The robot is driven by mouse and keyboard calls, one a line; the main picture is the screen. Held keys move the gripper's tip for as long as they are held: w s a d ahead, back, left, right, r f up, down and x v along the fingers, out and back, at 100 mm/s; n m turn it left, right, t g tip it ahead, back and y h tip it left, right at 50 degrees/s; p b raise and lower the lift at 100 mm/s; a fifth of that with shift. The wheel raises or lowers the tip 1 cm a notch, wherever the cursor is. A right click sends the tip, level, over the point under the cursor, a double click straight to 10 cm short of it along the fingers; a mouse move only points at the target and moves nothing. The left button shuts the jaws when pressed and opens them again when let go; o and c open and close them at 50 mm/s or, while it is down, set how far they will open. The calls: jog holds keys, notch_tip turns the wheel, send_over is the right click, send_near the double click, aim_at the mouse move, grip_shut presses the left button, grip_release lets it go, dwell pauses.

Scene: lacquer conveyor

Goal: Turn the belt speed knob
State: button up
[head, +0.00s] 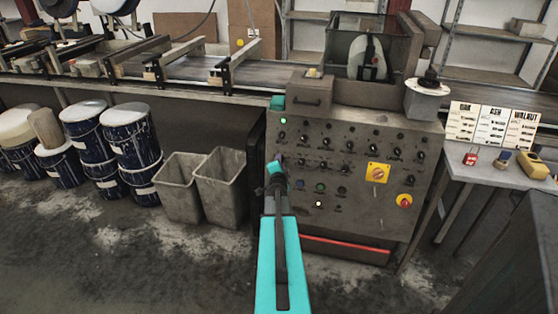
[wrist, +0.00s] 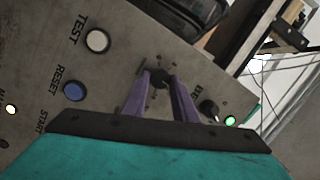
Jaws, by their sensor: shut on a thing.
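The grey control panel (head: 330,190) carries rows of small black knobs. In the head view my gripper (head: 277,168) is at the panel's left side, and the arm hides the knob there. In the wrist view my gripper's two purple fingers (wrist: 159,78) are shut on a small black knob (wrist: 159,76), one finger on each side. Another black knob (wrist: 208,108) is just right of the fingers, with a partly hidden label beside it and a lit green lamp (wrist: 230,121) beyond. The label of the held knob cannot be read.
White TEST (wrist: 97,41) and blue RESET (wrist: 74,92) buttons are near the fingers. A yellow switch plate (head: 378,173) and a red-and-yellow stop button (head: 404,201) are on the panel's right. Grey bins (head: 220,180) stand left; a side table (head: 500,168) stands right.

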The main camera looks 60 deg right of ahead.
jog(key=n+p, duration=0.1)
jog(key=p, duration=0.2)
jog(key=n+p, duration=0.1)
jog(key=p, duration=0.2)
jog(key=n+p, duration=0.2)
jog(key=p, duration=0.1)
jog(key=shift+s+d+r+g, duration=0.1)
jog(key=shift+s+d+g, duration=0.05)
jog(key=shift+s+g, duration=0.2)
jog(key=shift+n+y+p, duration=0.3)
jog(key=shift+n+p, duration=0.1)
jog(key=shift+p, duration=0.4)
jog(key=shift+f, duration=0.35)
jog(key=o, duration=1)
jog(key=shift+o, duration=0.2)
jog(key=shift+w+r, duration=0.15)
jog(key=shift+a+r, duration=0.1)
jog(key=shift+a, duration=0.15)
